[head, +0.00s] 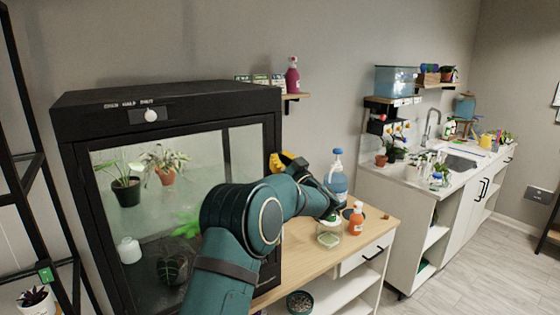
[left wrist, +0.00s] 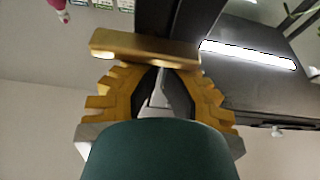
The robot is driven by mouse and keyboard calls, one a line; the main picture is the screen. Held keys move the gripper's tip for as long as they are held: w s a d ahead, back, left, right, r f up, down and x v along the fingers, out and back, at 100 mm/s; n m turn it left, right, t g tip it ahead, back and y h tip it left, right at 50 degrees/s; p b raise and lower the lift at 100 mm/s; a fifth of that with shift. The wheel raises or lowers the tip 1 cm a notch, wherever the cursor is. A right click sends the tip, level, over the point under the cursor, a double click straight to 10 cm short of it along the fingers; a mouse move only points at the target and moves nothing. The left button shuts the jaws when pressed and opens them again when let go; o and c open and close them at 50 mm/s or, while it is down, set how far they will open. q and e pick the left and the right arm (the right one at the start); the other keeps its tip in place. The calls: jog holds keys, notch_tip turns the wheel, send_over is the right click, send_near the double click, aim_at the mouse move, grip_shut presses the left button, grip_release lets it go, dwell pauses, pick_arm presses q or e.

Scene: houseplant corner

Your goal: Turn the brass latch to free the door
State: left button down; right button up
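The brass latch (left wrist: 145,48) is a flat bar, seen lying crosswise in the left wrist view. My left gripper (left wrist: 158,78) has its yellow ridged fingers apart, with a gap between them, and the bar lies across its tips. I cannot tell whether they touch it. In the head view my left gripper (head: 284,162) is at the right edge of the black plant cabinet (head: 170,97), partly hidden by my arm. I cannot make out the latch there. The cabinet's glass door (head: 215,150) looks closed, with plants behind it. My right gripper is not in view.
A wooden-topped bench (head: 290,262) stands right of the cabinet, holding a blue bottle (head: 338,180), a jar (head: 329,232) and an orange bottle (head: 356,219). A small shelf (head: 292,97) is on the wall. Open floor (head: 450,262) lies at right.

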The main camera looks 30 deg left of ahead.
aim_at(269, 168)
pick_arm(q)
jog(key=shift+s+f+n+g+b, duration=0.15)
jog(key=shift+n+g+b, duration=0.25)
jog(key=shift+n, duration=0.2)
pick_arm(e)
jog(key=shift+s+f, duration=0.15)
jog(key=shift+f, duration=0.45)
pick_arm(q)
jog(key=f+n+g+b, duration=0.1)
jog(key=n+g+b, duration=0.1)
jog(key=n, duration=0.4)
jog(key=f+n+g+h+b, duration=0.1)
jog(key=n+g+b, duration=0.1)
jog(key=n, duration=0.3)
jog(key=s+f+n+g+b, duration=0.1)
jog(key=n+g+b, duration=0.1)
jog(key=n+b, duration=0.2)
jog(key=shift+a+n, duration=0.25)
jog(key=shift+n, duration=1.05)
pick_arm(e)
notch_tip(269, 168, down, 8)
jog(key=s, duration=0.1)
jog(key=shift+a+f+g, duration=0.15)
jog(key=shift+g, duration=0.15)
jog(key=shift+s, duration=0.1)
